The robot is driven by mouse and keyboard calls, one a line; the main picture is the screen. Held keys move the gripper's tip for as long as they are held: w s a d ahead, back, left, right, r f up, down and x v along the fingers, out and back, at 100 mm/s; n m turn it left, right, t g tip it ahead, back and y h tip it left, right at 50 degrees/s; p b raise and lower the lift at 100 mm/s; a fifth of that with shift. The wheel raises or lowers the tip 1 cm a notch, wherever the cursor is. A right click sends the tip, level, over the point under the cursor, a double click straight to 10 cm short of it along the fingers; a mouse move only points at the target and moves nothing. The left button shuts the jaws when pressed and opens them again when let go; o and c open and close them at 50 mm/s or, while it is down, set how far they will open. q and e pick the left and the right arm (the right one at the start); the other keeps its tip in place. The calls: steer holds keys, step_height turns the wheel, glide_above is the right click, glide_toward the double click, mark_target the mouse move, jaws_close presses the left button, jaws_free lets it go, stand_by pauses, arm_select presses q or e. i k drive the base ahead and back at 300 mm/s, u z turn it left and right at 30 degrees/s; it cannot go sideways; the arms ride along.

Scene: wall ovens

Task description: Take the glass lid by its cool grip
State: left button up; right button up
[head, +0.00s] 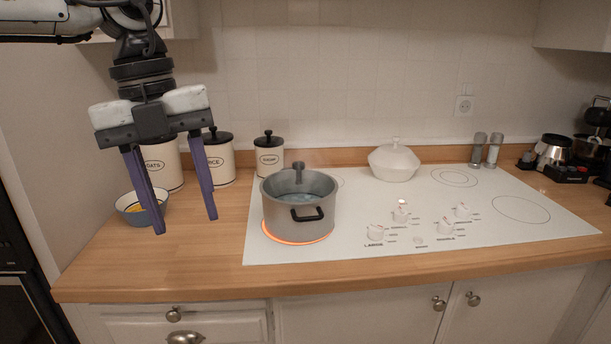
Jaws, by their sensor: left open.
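A grey pot (318,218) stands on a glowing orange burner at the left of the white cooktop. Its dark side handle faces me. A bluish, see-through surface (298,196) shows inside the rim; I cannot tell whether it is the glass lid or the pot's contents. A grey upright piece (298,172) rises at the pot's back; I cannot tell whether it is a lid grip or a pot handle. My left gripper (185,225) is open and empty, pointing down to the left of the pot, apart from it. My right gripper is not in view.
Behind my left gripper stand labelled cream canisters (268,161) with black lids and a small bowl (136,210). A white lidded dish (394,163) sits on the cooktop (350,245) behind the control knobs. Shakers and a dark appliance stand at right. The front wooden counter (200,265) is clear.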

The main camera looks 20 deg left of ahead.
mark_target(331, 189)
steer(key=i, duration=1.3)
